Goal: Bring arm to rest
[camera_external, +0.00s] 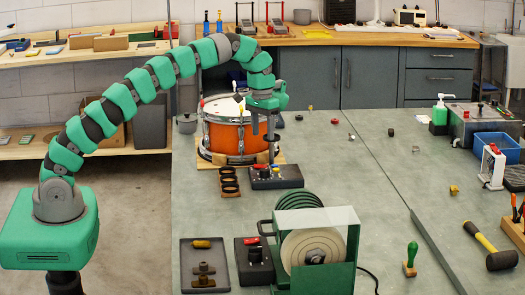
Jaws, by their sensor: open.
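My arm arches from its base at the left over to the bench. My gripper (263,130) points down in front of the right side of an orange drum (222,134), and its fingers are apart. I see nothing between them. The fingertips are above or just behind a dark control box (289,178) with small knobs on top. I cannot tell whether they touch the drum or the box. The drum stands upright on a wooden board (205,155), and my gripper hides part of its right side.
A grinder-like machine (318,243) with a pale disc stands at the front. A grey tray (190,283) and a second control box (246,279) lie left of it. Dark rings (229,181) lie left of the first box. A yellow mallet (497,259) lies right. The bench's middle right is mostly clear.

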